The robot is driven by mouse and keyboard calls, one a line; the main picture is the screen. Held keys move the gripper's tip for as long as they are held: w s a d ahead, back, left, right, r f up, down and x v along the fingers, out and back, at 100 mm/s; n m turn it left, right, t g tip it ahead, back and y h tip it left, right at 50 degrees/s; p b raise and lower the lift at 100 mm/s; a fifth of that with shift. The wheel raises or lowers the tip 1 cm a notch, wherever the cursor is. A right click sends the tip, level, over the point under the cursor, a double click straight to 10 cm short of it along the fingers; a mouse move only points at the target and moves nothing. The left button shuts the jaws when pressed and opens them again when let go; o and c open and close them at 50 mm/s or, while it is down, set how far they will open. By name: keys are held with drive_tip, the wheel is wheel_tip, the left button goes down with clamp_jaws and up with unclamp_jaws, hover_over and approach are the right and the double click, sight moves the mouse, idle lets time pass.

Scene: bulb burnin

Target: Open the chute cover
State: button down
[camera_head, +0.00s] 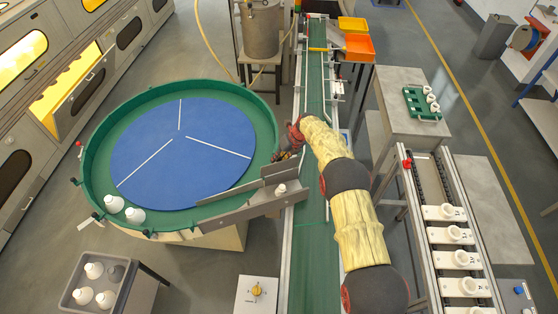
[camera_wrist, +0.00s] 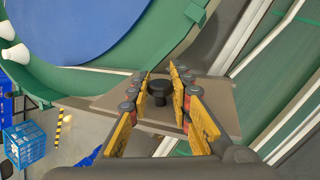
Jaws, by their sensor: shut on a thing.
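The chute (camera_head: 238,207) is a grey trough running from the round green-rimmed table to the conveyor in the head view. In the wrist view, a flat grey-brown plate, the chute cover (camera_wrist: 225,95), lies below my fingers. A black round knob (camera_wrist: 158,88) stands on it. My gripper (camera_wrist: 158,76) has its yellow-padded fingers on both sides of this knob, shut on it. In the head view my gripper (camera_head: 284,154) is small and dark at the conveyor's left edge, above the chute's upper end; the knob cannot be made out there.
The round table (camera_head: 180,140) has a blue disc and white bulbs at its lower left. The green conveyor (camera_head: 313,255) runs beside it under my arm. A bulb (camera_head: 280,189) sits at the chute. A rack of bulb holders (camera_head: 455,234) stands at right.

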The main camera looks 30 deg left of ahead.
drive_tip(key=shift+w+a+h, duration=0.2)
drive_tip(key=shift+a+h, duration=0.05)
drive_tip(key=shift+h, duration=0.05)
idle(0.4)
drive_tip(key=c, duration=1.7)
unclamp_jaws()
drive_tip(key=shift+c, duration=0.2)
drive_tip(key=shift+o, duration=0.5)
drive_tip(key=v, duration=1.2)
drive_tip(key=shift+w+f, duration=0.1)
drive_tip(key=shift+w, duration=0.05)
